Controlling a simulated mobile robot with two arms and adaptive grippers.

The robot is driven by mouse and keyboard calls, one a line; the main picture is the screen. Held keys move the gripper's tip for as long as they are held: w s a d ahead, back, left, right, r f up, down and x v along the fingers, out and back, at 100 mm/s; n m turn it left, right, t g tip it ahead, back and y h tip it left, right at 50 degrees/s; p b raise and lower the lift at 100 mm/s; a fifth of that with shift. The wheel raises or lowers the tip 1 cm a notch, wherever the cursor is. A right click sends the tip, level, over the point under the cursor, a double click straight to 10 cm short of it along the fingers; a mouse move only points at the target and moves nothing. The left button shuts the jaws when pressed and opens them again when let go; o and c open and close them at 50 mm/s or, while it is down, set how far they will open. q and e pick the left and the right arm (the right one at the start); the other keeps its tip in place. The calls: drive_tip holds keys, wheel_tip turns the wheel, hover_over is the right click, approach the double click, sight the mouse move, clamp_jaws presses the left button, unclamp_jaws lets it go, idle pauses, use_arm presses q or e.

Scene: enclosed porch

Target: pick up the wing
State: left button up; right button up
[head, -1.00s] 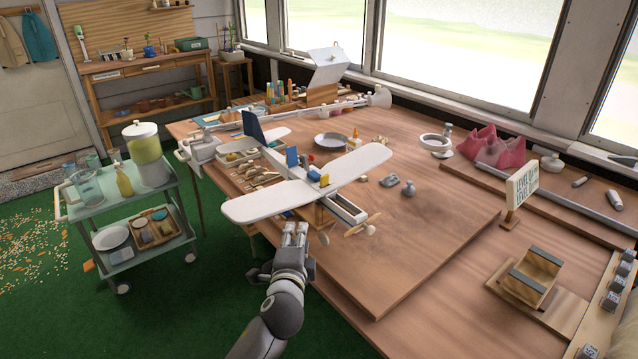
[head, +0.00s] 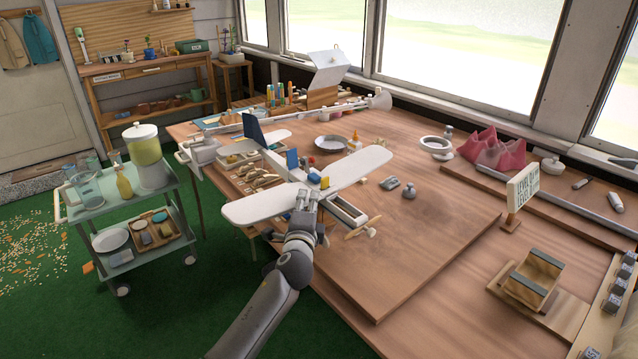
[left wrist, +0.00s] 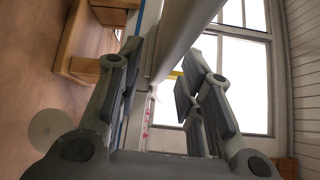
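The white wing (head: 262,205) lies across the model airplane (head: 347,208) on the wooden workbench, its other half (head: 355,166) reaching up to the right. My left gripper (head: 306,194) is at the wing's near edge, beside the fuselage, and hides part of it. In the left wrist view the two fingers (left wrist: 158,88) stand apart, with a pale slab (left wrist: 182,38), apparently the wing's edge, running between them. I cannot tell whether either finger touches it. My right gripper does not show.
The workbench (head: 400,265) is clear to the right of the airplane's nose. A sign (head: 521,188) and a wooden cradle (head: 533,279) stand on the right. A cart (head: 128,200) stands on the left. A propeller (head: 362,228) juts from the nose.

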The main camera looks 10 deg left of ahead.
sight(319, 183)
use_arm(q)
drive_tip(key=shift+w+a+f, duration=0.1)
drive_tip(key=shift+w+a, duration=0.05)
drive_tip(key=shift+w, duration=1.05)
clamp_jaws()
